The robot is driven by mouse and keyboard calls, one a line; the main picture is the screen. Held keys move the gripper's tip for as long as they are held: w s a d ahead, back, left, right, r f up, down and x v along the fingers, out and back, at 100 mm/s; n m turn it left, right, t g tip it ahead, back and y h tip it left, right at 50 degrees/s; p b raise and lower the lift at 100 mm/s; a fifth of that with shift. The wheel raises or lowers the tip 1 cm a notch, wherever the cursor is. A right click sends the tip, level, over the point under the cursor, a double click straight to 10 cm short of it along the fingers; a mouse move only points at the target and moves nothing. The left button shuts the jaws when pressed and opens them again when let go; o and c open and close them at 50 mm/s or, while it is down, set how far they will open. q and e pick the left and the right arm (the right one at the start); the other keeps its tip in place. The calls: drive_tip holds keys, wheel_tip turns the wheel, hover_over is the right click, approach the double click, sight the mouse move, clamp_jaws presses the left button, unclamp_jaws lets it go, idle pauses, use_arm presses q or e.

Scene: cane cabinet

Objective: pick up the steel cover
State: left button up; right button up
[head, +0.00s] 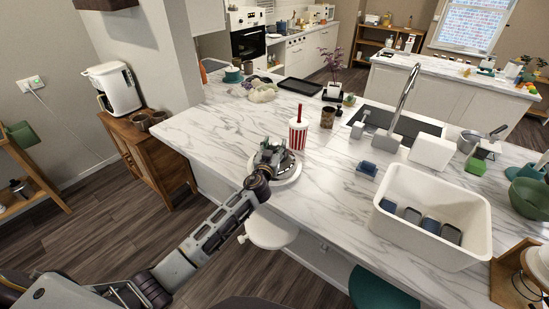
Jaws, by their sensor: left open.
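My left arm reaches in from the lower left, and my left gripper (271,151) is over the near edge of the marble counter. It is open. Below and beside its fingers is a round, pale, plate-like rim (292,177) with a darker metallic round piece (291,164) on it, which looks like the steel cover. The gripper hides much of it, and I cannot tell whether the fingers touch it. My right gripper is not in view.
A red-and-white striped cup with a straw (298,132) stands just behind the gripper. A brown cup (327,117), a blue sponge-like block (367,168) and a white basin (432,215) are to the right. The marble counter (215,125) is clear to the left.

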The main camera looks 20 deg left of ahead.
use_arm(q)
drive_tip(key=shift+c, duration=0.4)
clamp_jaws()
